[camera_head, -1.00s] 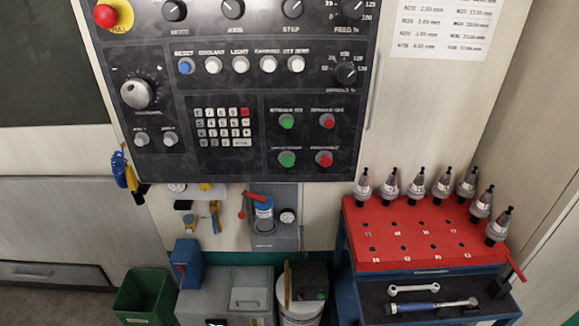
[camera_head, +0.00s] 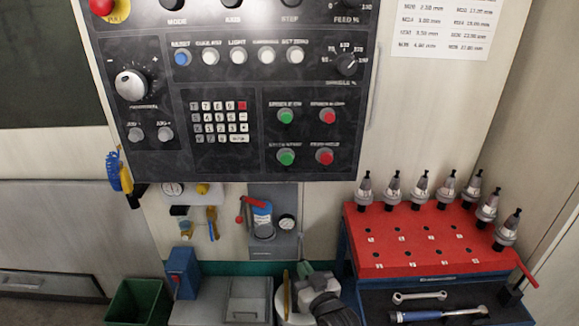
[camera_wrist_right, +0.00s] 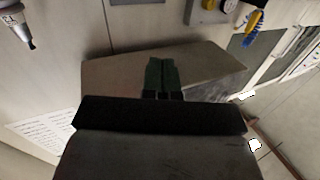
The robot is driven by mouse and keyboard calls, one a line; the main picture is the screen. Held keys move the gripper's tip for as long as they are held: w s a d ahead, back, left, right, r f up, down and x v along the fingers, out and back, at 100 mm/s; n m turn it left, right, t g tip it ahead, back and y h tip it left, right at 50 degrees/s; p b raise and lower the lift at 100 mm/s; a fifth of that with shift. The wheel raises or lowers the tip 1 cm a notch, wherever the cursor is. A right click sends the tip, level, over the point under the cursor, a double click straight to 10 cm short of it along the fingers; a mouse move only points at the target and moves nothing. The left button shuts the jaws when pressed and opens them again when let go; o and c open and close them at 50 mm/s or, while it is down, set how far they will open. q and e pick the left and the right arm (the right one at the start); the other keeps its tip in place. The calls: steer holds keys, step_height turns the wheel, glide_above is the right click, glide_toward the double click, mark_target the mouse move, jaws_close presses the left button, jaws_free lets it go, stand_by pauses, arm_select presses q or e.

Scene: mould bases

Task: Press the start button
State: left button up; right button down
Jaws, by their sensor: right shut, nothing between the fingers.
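A dark control panel fills the upper middle of the head view. In its lower right block sit two green buttons and two red ones. The lower green button (camera_head: 286,157) has a blurred label that seems to end in START. The upper green button (camera_head: 286,116) is above it, and the lower red button (camera_head: 324,156) is to its right. My right gripper (camera_head: 318,284) is at the bottom of the head view, well below the buttons and apart from the panel. In the right wrist view its greenish fingers (camera_wrist_right: 162,75) are together and empty. My left gripper is not in view.
A red rack (camera_head: 425,240) with several tool holders stands at the right, above a shelf with a wrench (camera_head: 420,296). A green bin (camera_head: 140,303) stands lower left.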

step_height(320, 180, up, 13)
steer(key=w+a+t+y+b, duration=0.1)
steer(key=a+t+y+b, duration=0.1)
steer(key=t+y, duration=0.1)
steer(key=n+t+y, duration=0.2)
steer(key=y, duration=0.1)
glide_toward(287, 159)
steer(key=s+a+r, duration=0.4)
steer(key=s+r, duration=0.2)
steer(key=shift+d+f+b, duration=0.1)
steer(key=shift+f+b, duration=0.05)
steer(key=shift+b, duration=0.3)
steer(key=shift+w, duration=0.15)
steer(key=shift+w+b, duration=2.55)
steer(key=shift+w, duration=1.75)
steer(key=shift+d, duration=0.1)
steer(key=shift+w, duration=0.1)
